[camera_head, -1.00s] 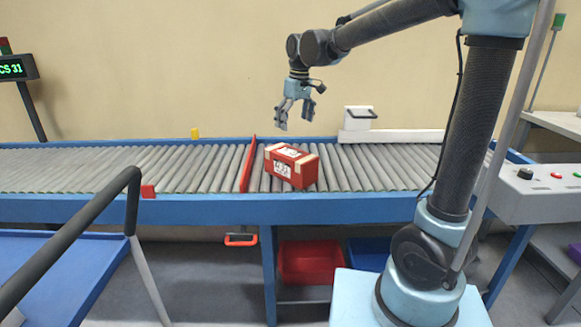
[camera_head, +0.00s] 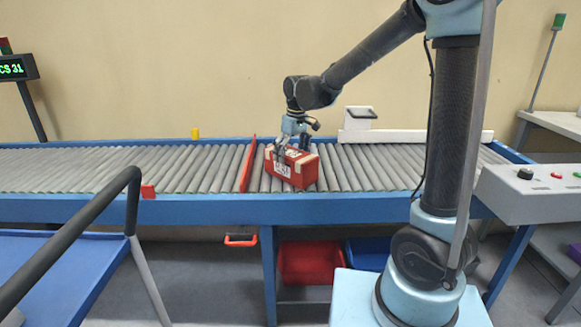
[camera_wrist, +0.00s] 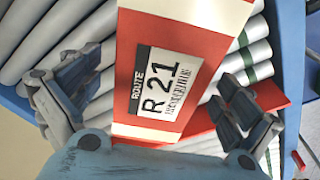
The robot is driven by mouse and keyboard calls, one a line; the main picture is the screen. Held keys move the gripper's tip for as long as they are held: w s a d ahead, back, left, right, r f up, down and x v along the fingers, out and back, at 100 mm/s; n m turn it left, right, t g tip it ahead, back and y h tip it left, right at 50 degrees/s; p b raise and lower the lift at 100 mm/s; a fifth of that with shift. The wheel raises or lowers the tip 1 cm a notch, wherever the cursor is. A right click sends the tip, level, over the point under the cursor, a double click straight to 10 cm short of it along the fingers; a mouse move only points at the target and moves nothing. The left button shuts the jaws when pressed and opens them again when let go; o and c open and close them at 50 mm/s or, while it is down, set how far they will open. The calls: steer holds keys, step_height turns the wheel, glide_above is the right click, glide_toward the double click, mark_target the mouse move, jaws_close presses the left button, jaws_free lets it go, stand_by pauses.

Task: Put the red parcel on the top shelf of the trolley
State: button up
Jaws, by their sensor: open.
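The red parcel (camera_head: 296,167), a box with pale taped edges and a white label, sits on the roller conveyor beside a red stop bar. In the wrist view the parcel (camera_wrist: 180,25) lies between the two fingers, its label reading "ROUTE R 21". My gripper (camera_head: 290,152) is lowered over the parcel with its fingers open, one on each side. In the wrist view my gripper (camera_wrist: 155,108) shows gaps between the fingers and the parcel. The trolley shows at the left as a dark handle (camera_head: 60,242) and a blue shelf (camera_head: 60,275).
The red stop bar (camera_head: 248,165) crosses the conveyor (camera_head: 100,170) left of the parcel. A white box (camera_head: 359,118) stands behind the conveyor. A control box (camera_head: 530,190) is at the right. Red (camera_head: 303,265) and blue (camera_head: 368,252) bins sit below. The visible trolley shelf is clear.

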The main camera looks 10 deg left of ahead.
steer(key=shift+w+a+f, duration=0.1)
steer(key=shift+a+f, duration=0.05)
steer(key=shift+f, duration=0.85)
steer(key=shift+a+f, duration=0.1)
steer(key=shift+f, duration=0.9)
steer(key=shift+r, duration=0.1)
steer(key=c, duration=1.7)
